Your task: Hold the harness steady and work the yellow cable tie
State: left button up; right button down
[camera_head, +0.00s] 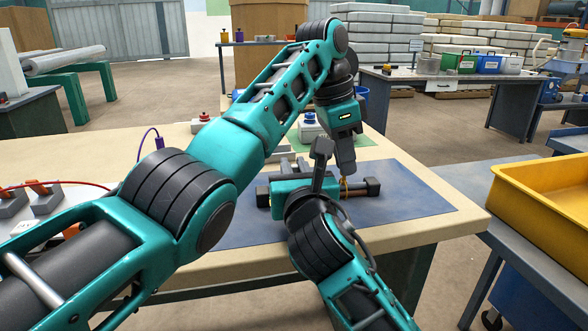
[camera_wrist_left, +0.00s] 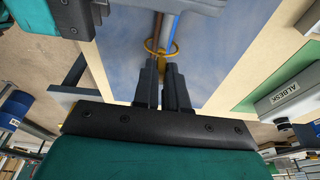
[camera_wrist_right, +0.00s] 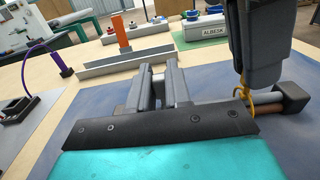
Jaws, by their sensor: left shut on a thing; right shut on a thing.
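The yellow cable tie (camera_wrist_left: 149,48) is a loop around the harness, whose blue and brown cables (camera_wrist_left: 171,32) show in the left wrist view. My left gripper (camera_head: 346,172) points down from above and is shut on the tie's tail just beside the loop. The tie also shows at its fingertips in the right wrist view (camera_wrist_right: 241,94). A brown stretch of the harness (camera_wrist_right: 268,98) runs to a dark end block (camera_wrist_right: 291,94). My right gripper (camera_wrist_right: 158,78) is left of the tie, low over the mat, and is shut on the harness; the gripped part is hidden.
A blue mat (camera_head: 420,199) lies on the pale workbench, with free room to the right. A grey rail (camera_wrist_right: 125,66) and a white ALBESK box (camera_wrist_right: 207,27) stand behind. A yellow tray (camera_head: 545,205) is at the right. My left arm crosses above the bench.

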pick_arm(q)
grip_shut()
pick_arm(e)
jog(key=shift+f, duration=0.25)
pick_arm(q)
jog(key=shift+r, duration=1)
pick_arm(e)
jog(key=shift+f, duration=0.1)
pick_arm(q)
jog(key=shift+r, duration=0.45)
jog(key=o, duration=0.8)
grip_release()
pick_arm(e)
jog(key=c, duration=1)
grip_release()
